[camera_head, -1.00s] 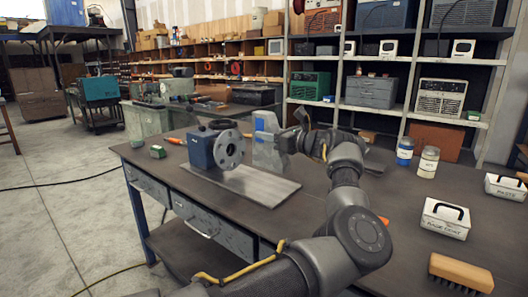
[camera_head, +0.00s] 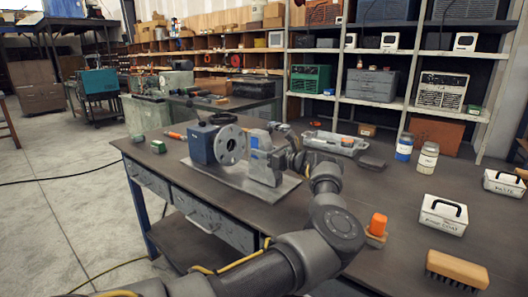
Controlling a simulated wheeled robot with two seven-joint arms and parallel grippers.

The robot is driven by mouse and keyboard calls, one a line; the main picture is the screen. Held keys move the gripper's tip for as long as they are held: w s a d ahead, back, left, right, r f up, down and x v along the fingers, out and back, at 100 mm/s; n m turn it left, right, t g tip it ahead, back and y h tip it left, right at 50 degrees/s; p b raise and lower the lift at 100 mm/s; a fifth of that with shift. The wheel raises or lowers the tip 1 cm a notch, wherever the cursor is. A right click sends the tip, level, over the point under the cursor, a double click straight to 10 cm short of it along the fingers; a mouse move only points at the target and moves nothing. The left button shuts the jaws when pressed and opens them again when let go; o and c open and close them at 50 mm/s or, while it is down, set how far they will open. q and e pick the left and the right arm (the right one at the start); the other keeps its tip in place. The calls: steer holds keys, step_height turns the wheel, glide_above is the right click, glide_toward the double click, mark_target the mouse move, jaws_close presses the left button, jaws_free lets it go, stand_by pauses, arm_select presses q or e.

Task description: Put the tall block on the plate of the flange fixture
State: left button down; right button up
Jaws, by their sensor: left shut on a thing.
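The flange fixture stands near the table's left edge: a blue block with a round grey flange (camera_head: 230,146) on a flat grey plate (camera_head: 225,180). The tall block (camera_head: 258,164), grey with blue parts, is upright at the right part of the plate, right of the flange. Its foot appears at the plate surface; whether it touches cannot be told. My left gripper (camera_head: 281,163) is at the block's right side, shut on it; its fingers are partly hidden. My right gripper is not in view.
Blue-labelled and white-labelled jars (camera_head: 428,158), white boxes (camera_head: 443,215), a brush (camera_head: 457,270) and an orange-topped object (camera_head: 377,226) are to the right. A green item (camera_head: 158,146) and a screwdriver (camera_head: 174,135) lie at left.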

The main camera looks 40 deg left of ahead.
arm_select(q)
steer(key=shift+r, duration=0.15)
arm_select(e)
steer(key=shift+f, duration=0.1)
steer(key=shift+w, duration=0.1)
arm_select(q)
steer(key=c, duration=1.2)
jaws_free()
steer(key=shift+f, duration=0.3)
steer(key=shift+o, duration=1.2)
steer(key=shift+s+d+r, duration=0.1)
steer(key=shift+o, duration=0.6)
steer(key=shift+r, duration=0.1)
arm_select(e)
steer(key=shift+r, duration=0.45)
